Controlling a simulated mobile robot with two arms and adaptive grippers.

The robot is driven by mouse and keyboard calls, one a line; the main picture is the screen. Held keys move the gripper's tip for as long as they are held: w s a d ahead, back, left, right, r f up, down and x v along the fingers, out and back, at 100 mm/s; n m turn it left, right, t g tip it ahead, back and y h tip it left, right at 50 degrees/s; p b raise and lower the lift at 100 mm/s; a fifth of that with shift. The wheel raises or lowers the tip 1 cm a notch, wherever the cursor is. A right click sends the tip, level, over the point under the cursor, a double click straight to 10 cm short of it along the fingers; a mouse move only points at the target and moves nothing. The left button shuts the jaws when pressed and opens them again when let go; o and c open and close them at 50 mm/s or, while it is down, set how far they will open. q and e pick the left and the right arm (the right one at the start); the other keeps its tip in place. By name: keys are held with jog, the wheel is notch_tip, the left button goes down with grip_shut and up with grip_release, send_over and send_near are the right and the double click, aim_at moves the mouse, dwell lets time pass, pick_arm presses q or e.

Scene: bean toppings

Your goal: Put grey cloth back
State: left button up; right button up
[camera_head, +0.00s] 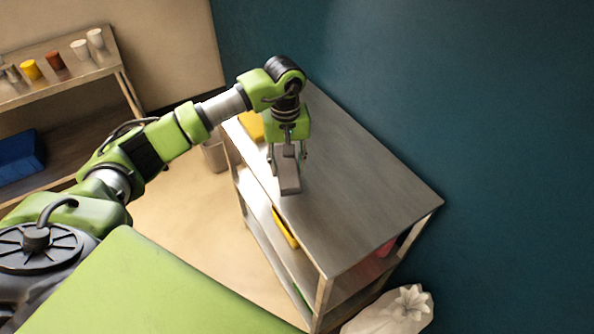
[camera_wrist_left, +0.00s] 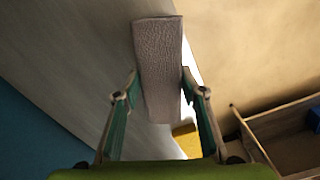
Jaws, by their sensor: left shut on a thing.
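The grey cloth (camera_head: 289,179) is a folded, flat grey strip in the head view. It is held over the metal table (camera_head: 350,190), near its left edge. My left gripper (camera_head: 287,156) is shut on the cloth from above. In the left wrist view the cloth (camera_wrist_left: 158,65) has a textured surface and sits between the two fingers of my left gripper (camera_wrist_left: 157,95). I cannot tell whether the cloth touches the tabletop. My right gripper is not in view.
A yellow thing (camera_head: 251,125) is by the table's far left edge. Another yellow thing (camera_head: 285,228) and a red one (camera_head: 385,247) are on lower shelves. A white bag (camera_head: 395,312) stands at the front. A shelf with several cups (camera_head: 80,49) is at left. The tabletop's right is clear.

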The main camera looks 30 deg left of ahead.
aim_at(295, 163)
pick_arm(q)
jog(key=shift+w+d+f, duration=0.35)
jog(key=shift+w+f, duration=0.05)
jog(key=shift+f, duration=0.2)
jog(key=shift+w+d+f, duration=0.3)
jog(key=shift+w+f, duration=0.1)
jog(key=shift+f, duration=0.2)
jog(key=f+p, duration=0.2)
jog(key=f, duration=0.1)
jog(key=shift+w+d, duration=0.1)
jog(key=shift+d, duration=0.1)
jog(key=shift+f, duration=0.3)
jog(key=shift+a, duration=0.1)
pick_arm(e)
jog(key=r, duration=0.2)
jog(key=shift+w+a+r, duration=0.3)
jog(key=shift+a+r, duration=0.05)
pick_arm(q)
jog(key=shift+f, duration=0.2)
jog(key=o, duration=1.1)
jog(key=shift+c, duration=0.2)
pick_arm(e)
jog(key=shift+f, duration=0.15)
pick_arm(q)
jog(key=shift+r, duration=0.1)
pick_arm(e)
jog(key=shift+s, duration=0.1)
